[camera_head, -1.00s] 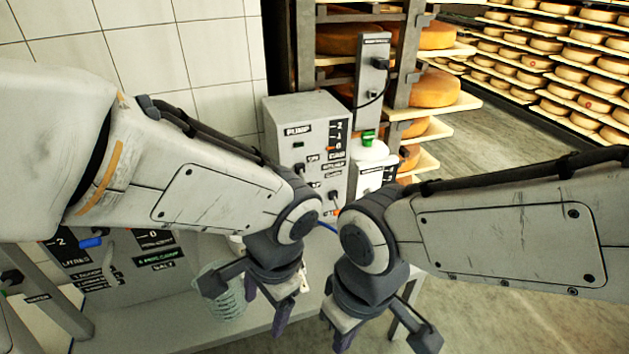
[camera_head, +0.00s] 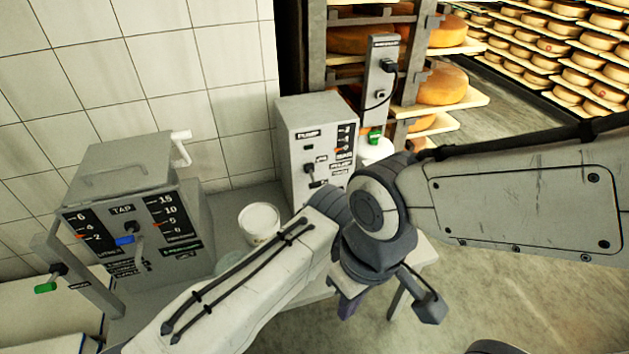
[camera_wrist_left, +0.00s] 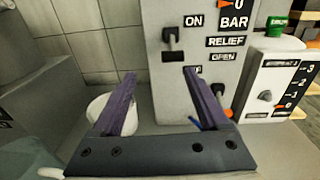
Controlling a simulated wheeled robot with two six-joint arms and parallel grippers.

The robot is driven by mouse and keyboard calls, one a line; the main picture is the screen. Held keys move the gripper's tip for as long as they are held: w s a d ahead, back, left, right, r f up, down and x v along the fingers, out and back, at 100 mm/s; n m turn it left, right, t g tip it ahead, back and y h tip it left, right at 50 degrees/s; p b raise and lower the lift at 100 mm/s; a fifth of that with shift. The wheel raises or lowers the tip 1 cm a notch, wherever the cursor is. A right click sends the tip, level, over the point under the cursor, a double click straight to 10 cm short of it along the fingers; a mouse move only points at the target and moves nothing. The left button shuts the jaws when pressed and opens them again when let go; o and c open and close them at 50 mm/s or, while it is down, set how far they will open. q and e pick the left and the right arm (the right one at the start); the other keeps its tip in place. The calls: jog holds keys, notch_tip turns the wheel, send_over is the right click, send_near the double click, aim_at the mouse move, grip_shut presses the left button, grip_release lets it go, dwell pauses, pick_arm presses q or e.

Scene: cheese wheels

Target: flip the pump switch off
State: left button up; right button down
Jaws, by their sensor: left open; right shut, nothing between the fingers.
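The pump box (camera_head: 322,128) is a grey cabinet against the tiled wall, labelled PUMP. Its switch (camera_head: 309,169) is a small dark lever on the front face. In the left wrist view the pump switch (camera_wrist_left: 170,38) sits beside the ON label, ahead of the fingertips and between them. My left gripper (camera_wrist_left: 159,73) is open and empty, facing the box; I see no contact with the switch. In the head view the left gripper is hidden behind my right arm. My right gripper (camera_head: 348,304) is shut and empty, pointing down near the bench's right end.
A cheese rack (camera_head: 398,100) rises behind. Open floor lies right.

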aim_at(313, 180)
pick_arm(q)
jog(key=shift+m+t+h, duration=0.4)
jog(key=shift+w+d+f+b+x, duration=0.1)
jog(key=shift+d+b+x, duration=0.15)
jog(key=shift+b+x, duration=0.9)
jog(key=shift+w+d+f+b+x, duration=0.1)
jog(key=shift+d+x, duration=0.2)
jog(key=shift+x, duration=1.75)
jog(key=shift+w+d+f+b+x, duration=0.2)
jog(key=shift+b+x, duration=0.45)
jog(key=shift+x, duration=1)
jog(key=shift+s+r, duration=0.1)
jog(key=shift+s, duration=0.05)
grip_shut()
jog(key=f+b, duration=0.1)
jog(key=b, duration=0.2)
jog(key=shift+t, duration=0.3)
jog(key=shift+b, duration=0.5)
jog(key=shift+r, duration=0.2)
